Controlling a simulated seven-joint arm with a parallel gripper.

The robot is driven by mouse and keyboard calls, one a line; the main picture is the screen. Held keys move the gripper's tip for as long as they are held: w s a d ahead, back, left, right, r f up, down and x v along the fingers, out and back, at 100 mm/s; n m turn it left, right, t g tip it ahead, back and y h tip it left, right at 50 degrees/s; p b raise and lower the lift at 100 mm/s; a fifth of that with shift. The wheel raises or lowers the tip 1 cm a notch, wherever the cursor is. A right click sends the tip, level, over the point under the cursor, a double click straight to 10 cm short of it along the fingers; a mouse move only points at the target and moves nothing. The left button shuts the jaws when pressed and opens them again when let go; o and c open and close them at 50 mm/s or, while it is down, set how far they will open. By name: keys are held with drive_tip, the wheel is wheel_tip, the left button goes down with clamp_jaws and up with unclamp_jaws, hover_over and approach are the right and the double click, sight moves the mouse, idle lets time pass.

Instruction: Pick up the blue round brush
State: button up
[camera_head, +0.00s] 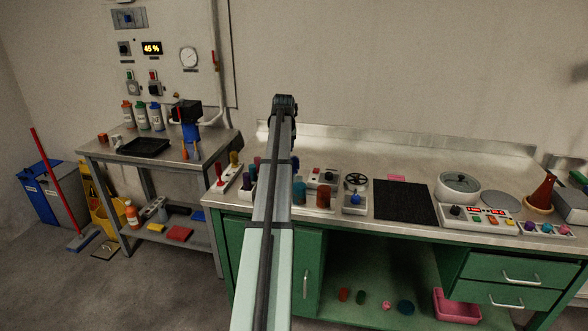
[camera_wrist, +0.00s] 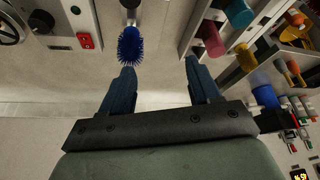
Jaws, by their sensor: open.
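In the head view my arm rises through the middle and covers part of the green bench, so I cannot surely pick out the brush there.
A rack (camera_wrist: 235,40) with coloured pieces is on the right. In the head view, a black mat (camera_head: 406,203) and a round pot (camera_head: 459,187) stand on the bench's right.

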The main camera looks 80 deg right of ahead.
sight(293, 158)
drive_tip(key=s+d, duration=0.3)
drive_tip(key=s, duration=0.1)
drive_tip(key=shift+m, duration=0.3)
drive_tip(key=x, duration=0.8)
drive_tip(key=shift+s+a, duration=0.1)
drive_tip(key=shift+a, duration=0.05)
drive_tip(key=shift+s+x, duration=0.2)
drive_tip(key=shift+x, duration=1.1)
drive_tip(key=shift+s+x, duration=0.15)
drive_tip(key=shift+x, duration=1.15)
drive_tip(key=c, duration=1.1)
